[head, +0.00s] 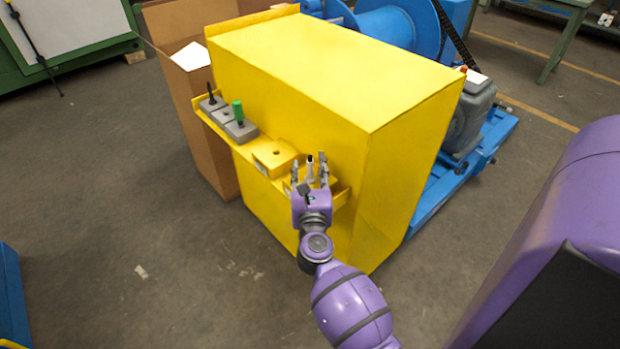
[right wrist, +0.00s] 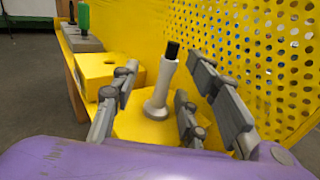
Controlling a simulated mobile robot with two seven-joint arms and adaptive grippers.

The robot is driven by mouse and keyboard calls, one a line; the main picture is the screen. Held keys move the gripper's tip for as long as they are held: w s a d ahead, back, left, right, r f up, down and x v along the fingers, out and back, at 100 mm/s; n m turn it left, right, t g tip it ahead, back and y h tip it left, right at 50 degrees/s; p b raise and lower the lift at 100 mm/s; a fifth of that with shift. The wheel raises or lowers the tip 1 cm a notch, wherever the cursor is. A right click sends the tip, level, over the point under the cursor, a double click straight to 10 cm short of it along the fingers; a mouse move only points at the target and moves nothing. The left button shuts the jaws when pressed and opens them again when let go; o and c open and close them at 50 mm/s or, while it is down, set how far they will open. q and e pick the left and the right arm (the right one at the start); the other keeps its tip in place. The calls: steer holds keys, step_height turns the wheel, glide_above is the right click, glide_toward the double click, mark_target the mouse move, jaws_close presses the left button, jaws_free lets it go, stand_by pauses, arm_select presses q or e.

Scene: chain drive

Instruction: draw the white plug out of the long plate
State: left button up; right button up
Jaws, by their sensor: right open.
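The white plug (right wrist: 160,88) has a black tip and a flared foot. It stands upright in a yellow plate (right wrist: 138,127) on the shelf of the yellow housing; in the head view the plug (head: 310,169) shows between my fingers. My right gripper (head: 309,174) is open, with its fingers on either side of the plug. The plug's lower end is hidden in the plate. My left gripper is not in view.
Left along the shelf (head: 222,133) are a yellow block with a hole (head: 275,152), a grey block with a green plug (head: 238,112) and another with a black pin (head: 211,92). The perforated yellow wall (right wrist: 245,45) rises close behind. A cardboard box (head: 185,95) stands left.

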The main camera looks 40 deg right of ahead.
steer(key=shift+w+d, duration=0.1)
steer(key=shift+w, duration=0.1)
jaws_close()
stand_by(0.3)
